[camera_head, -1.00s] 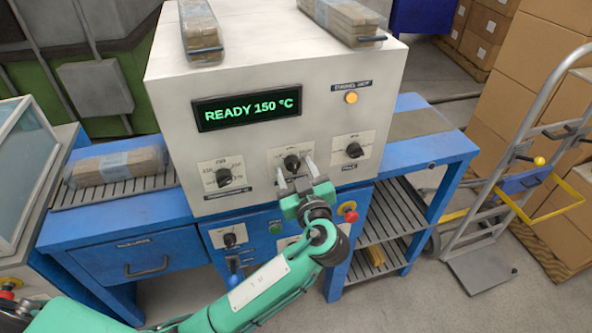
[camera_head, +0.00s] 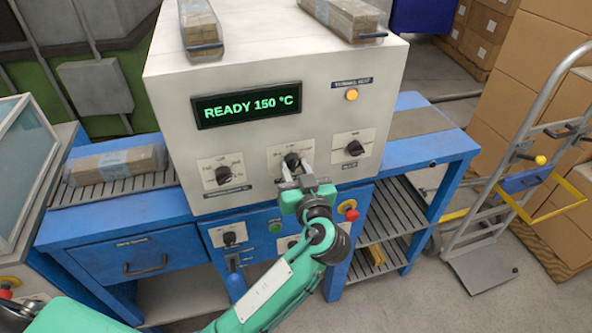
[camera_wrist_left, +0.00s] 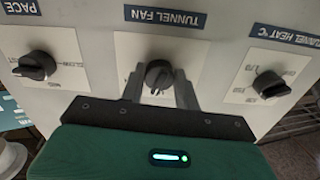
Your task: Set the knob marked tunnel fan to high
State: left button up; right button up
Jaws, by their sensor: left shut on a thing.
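The tunnel fan knob (camera_head: 292,159) is a black knob on a white plate, the middle one of three in a row on the pale machine front. It shows in the middle of the left wrist view (camera_wrist_left: 158,73), with its label TUNNEL FAN (camera_wrist_left: 165,20) upside down. My left gripper (camera_head: 298,170) is at this knob, its two grey fingers shut on the knob's sides. The fingers also show in the left wrist view (camera_wrist_left: 159,88). The plate's setting words are mostly covered, and I cannot read the knob's setting. My right gripper is out of view.
The pace knob (camera_head: 354,148) is to the right and the tunnel heat knob (camera_head: 223,175) to the left. A green display (camera_head: 247,106) reads READY 150 °C. A red button (camera_head: 351,215) sits below, beside my wrist. A hand truck (camera_head: 500,200) stands at the right.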

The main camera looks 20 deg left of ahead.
pick_arm(q)
jog(key=shift+m+p, duration=0.3)
jog(key=shift+m, duration=0.7)
jog(key=m+p, duration=0.1)
jog(key=m, duration=0.1)
jog(key=shift+r+m, duration=0.1)
jog(key=shift+m, duration=0.2)
jog(key=shift+a+m+p, duration=0.1)
jog(key=shift+m+p, duration=0.45)
jog(key=shift+m, duration=0.85)
jog(key=shift+m+p, duration=0.3)
jog(key=shift+m, duration=0.4)
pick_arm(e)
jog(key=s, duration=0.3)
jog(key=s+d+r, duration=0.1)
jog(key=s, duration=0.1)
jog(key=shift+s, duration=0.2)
